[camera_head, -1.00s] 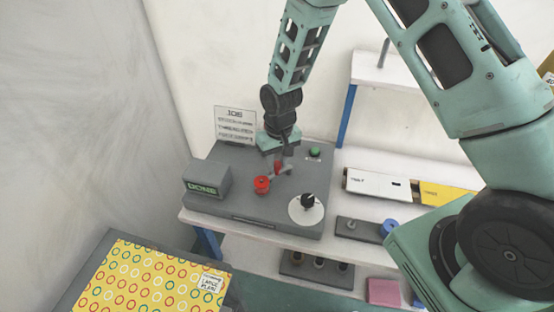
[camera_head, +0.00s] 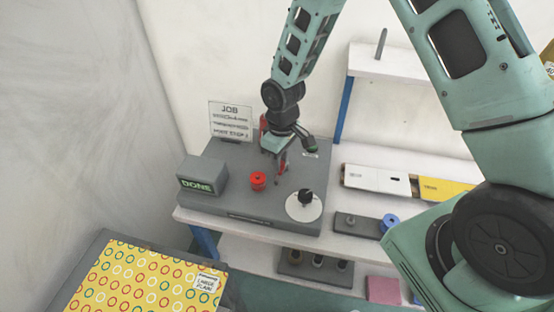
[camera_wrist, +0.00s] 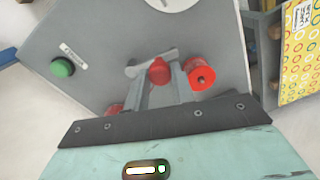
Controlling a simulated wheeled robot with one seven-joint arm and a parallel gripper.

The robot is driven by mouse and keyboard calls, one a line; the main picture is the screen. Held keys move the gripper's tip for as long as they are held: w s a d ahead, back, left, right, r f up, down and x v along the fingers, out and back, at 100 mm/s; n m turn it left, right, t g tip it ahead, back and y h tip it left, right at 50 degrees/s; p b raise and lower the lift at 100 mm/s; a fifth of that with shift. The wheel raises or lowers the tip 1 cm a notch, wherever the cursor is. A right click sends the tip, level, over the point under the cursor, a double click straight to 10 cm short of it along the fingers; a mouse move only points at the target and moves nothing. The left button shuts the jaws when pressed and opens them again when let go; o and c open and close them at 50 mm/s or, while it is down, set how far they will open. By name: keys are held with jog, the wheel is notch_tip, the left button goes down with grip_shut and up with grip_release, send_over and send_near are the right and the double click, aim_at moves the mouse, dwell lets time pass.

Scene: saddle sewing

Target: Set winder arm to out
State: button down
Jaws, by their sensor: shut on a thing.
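The winder arm is a small grey lever with a round red knob (camera_wrist: 158,71) on the grey machine top. In the wrist view the knob sits between the two grey fingers of my gripper (camera_head: 281,167), which is shut on it. In the head view the knob is mostly hidden by the fingers. A red spool (camera_head: 258,181) stands close beside the fingers, and it also shows in the wrist view (camera_wrist: 200,76).
The grey machine (camera_head: 235,204) carries a DONE display (camera_head: 200,178), a white dial with a black knob (camera_head: 305,205) and a green button (camera_wrist: 62,67). A JOB sign (camera_head: 231,119) stands behind. Another red part (camera_wrist: 114,109) is partly hidden behind a finger.

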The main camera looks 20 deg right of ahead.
jog(key=shift+s+d+n, duration=0.2)
jog(key=shift+d+n, duration=0.1)
jog(key=shift+n, duration=0.7)
jog(key=c, duration=1.2)
grip_release()
jog(key=shift+o, duration=0.2)
notch_tip(320, 180, up, 18)
jog(key=b, duration=0.3)
jog(key=shift+w+d+f, duration=0.25)
jog(key=shift+d, duration=0.1)
